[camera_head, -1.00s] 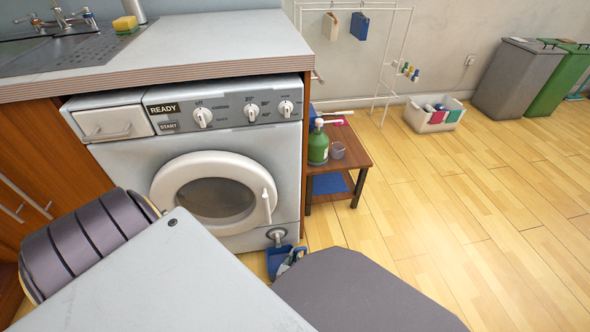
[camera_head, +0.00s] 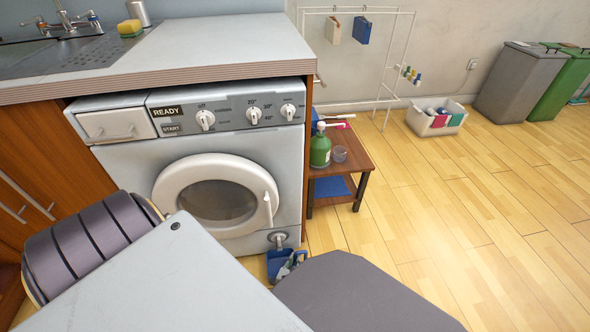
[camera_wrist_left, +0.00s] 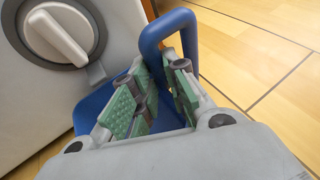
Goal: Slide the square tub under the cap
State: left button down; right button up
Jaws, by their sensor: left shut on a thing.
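The blue square tub (camera_head: 277,262) is on the floor at the foot of the washing machine, partly hidden by my arm and gripper. The round cap (camera_head: 278,239) with its raised grip is low on the machine's front, just above the tub in the picture. My left gripper (camera_head: 291,265) is at the tub. In the left wrist view, the cap (camera_wrist_left: 60,35) is at upper left and the tub (camera_wrist_left: 93,105) is below it. My left gripper (camera_wrist_left: 160,95) is shut on the tub's looped handle, its green pads on either side. My right gripper is out of view.
The washing machine (camera_head: 130,168) stands behind the tub, its round door closed. The wooden floor (camera_head: 480,230) farther right is clear.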

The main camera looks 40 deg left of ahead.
pick_arm(q)
jog(key=shift+s+a, duration=0.25)
jog(key=shift+s, duration=0.05)
dwell(0.9)
jog(key=c, duration=1.3)
grip_release()
jog(key=shift+c, duration=0.2)
jog(key=shift+s+d, duration=0.1)
jog(key=shift+s, duration=0.05)
